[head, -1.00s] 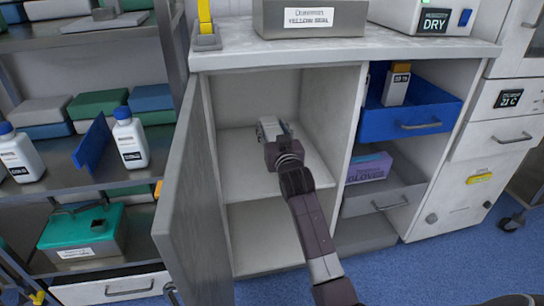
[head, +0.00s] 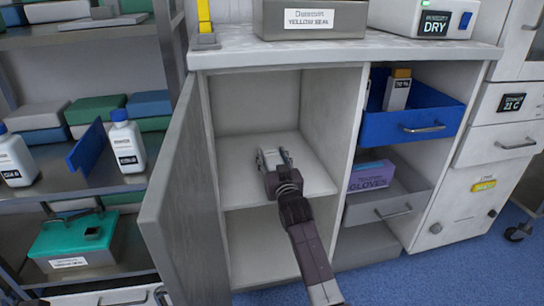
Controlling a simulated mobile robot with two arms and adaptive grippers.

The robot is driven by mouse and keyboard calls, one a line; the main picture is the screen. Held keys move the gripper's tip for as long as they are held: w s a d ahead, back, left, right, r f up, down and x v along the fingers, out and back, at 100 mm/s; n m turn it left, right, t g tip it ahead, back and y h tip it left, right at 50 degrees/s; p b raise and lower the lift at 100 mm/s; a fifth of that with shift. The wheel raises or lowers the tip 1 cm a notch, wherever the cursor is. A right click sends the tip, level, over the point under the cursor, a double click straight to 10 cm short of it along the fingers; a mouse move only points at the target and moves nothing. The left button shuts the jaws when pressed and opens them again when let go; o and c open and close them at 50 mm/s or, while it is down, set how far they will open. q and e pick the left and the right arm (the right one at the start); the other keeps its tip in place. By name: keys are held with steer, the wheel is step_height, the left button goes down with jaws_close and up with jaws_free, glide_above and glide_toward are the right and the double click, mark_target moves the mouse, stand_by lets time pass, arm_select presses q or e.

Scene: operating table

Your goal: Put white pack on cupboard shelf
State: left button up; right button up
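The white pack (head: 271,157) is inside the open left compartment of the cupboard, over the upper shelf (head: 308,178). My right gripper (head: 273,160) reaches in from the front, with its fingers on either side of the pack and shut on it. I cannot tell whether the pack's underside touches the shelf. The gripper body hides the pack's near end. The rest of the upper shelf is bare. The cupboard door (head: 183,200) stands open to the left. My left gripper is not in view.
A blue drawer (head: 408,122) with a bottle (head: 397,92) and a grey drawer with a gloves box (head: 370,176) stand pulled out at right. Racks with bottles (head: 126,145) and boxes are at left. A labelled grey box (head: 308,18) sits on the cupboard top.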

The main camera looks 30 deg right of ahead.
steer(key=o, duration=0.4)
